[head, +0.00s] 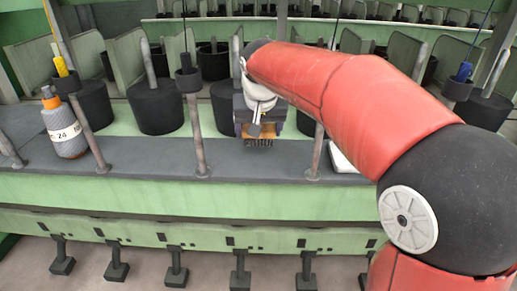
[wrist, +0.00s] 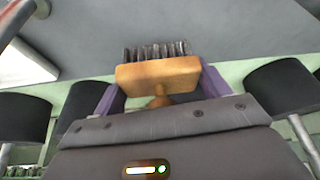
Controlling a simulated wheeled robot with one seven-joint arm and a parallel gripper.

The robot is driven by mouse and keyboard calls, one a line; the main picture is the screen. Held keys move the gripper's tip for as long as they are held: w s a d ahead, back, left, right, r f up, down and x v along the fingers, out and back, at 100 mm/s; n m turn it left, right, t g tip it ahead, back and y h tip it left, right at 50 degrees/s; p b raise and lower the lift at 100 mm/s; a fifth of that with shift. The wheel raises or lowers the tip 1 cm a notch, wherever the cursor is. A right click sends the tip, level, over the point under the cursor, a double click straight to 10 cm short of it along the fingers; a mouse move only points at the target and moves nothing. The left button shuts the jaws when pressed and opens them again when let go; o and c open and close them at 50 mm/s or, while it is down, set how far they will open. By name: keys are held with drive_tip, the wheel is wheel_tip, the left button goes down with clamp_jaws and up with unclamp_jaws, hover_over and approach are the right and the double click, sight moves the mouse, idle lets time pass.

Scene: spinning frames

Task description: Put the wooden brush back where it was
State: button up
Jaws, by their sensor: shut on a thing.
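The wooden brush (wrist: 158,74) has a tan wooden block, dark bristles and a round knob handle. In the wrist view it sits between the purple fingers of my gripper (wrist: 160,98), which is shut on it. In the head view my gripper (head: 262,124) is over the grey ledge of the green machine, and the brush's dark bristles (head: 259,142) show at its lower edge, facing the ledge. I cannot tell whether the bristles touch the ledge. Most of the brush is hidden by my gripper in the head view.
A white object (head: 342,159) lies on the ledge right of my gripper, partly hidden by my arm. Upright posts (head: 196,135) and black cylinders (head: 155,108) line the machine.

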sight(259, 157)
drive_tip(key=shift+f+b, duration=0.3)
drive_tip(key=shift+f, duration=2.15)
drive_tip(key=shift+f, duration=0.1)
drive_tip(key=o, duration=1)
drive_tip(key=shift+c, duration=0.2)
drive_tip(key=shift+r, duration=0.2)
drive_tip(key=p+v, duration=0.1)
drive_tip(key=v, duration=1)
drive_tip(key=shift+s+r, duration=0.2)
drive_tip(key=shift+r, duration=0.15)
drive_tip(key=shift+s, duration=0.1)
